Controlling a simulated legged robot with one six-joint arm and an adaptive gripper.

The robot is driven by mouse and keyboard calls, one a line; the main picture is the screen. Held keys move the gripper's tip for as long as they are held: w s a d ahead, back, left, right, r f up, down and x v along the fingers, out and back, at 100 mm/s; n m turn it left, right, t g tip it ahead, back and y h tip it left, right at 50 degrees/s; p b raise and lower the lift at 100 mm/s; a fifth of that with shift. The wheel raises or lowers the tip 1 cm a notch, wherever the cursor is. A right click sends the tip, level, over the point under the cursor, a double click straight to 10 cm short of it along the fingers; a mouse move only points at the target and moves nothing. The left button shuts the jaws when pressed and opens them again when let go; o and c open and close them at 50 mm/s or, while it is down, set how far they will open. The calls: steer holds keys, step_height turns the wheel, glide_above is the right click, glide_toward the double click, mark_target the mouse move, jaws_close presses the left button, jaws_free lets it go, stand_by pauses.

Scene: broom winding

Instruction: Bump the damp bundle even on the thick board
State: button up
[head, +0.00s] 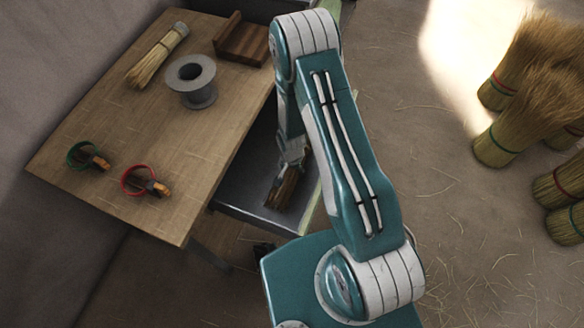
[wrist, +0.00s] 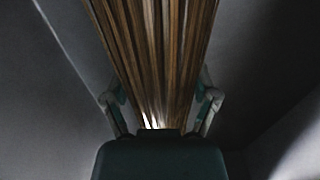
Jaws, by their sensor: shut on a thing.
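My gripper (head: 292,160) is shut on a dark brown bundle (head: 283,190) of long stalks. The bundle is down in a grey trough beside the table, its lower end inside the walls. In the wrist view the bundle (wrist: 155,60) fans away from between the two fingers, with grey walls around it. Whether its end touches the trough bottom cannot be told. The thick board (head: 242,42), a dark brown wooden block with a raised edge, sits at the table's far right corner, well apart from my gripper.
The wooden table (head: 150,125) bears a pale tied bundle (head: 157,55), a grey spool (head: 192,82), and a green ring (head: 82,155) and red ring (head: 138,180) with tools. The trough (head: 250,212) runs along its right side. Several finished brooms (head: 497,145) stand on the right floor.

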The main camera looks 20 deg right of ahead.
steer(key=o, duration=0.8)
step_height(320, 180, up, 12)
steer(key=shift+f, duration=0.1)
stand_by(0.4)
stand_by(0.3)
